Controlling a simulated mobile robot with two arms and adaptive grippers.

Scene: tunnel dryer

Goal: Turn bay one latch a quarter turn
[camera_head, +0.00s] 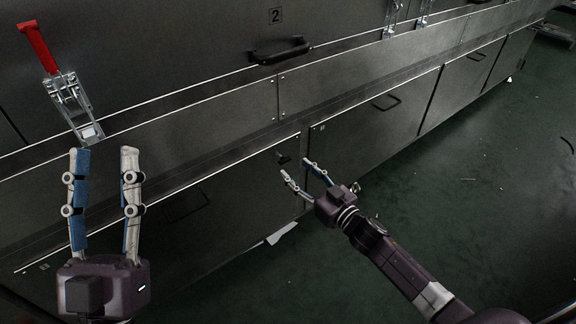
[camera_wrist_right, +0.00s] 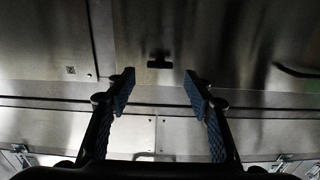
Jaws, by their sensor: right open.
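A small dark T-shaped latch (camera_head: 283,158) sits on the lower front panel of the dryer. In the right wrist view the latch (camera_wrist_right: 159,61) appears beyond and between my fingertips, with its bar lying across the picture. No bay-one label is readable. My right gripper (camera_head: 297,168) is open and empty, just right of and slightly below the latch in the head view. Its fingers (camera_wrist_right: 159,74) stand apart on either side of the latch, and I cannot tell whether they touch it. My left gripper (camera_head: 104,152) is open and empty at the left, below a red-handled clamp.
The red-handled toggle clamp (camera_head: 62,85) is on the upper panel. A black door handle (camera_head: 281,50) is under a plate marked 2 (camera_head: 276,15). A lower door has another handle (camera_head: 386,103). Ledges run along the dryer front. The green floor (camera_head: 480,170) is mostly clear.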

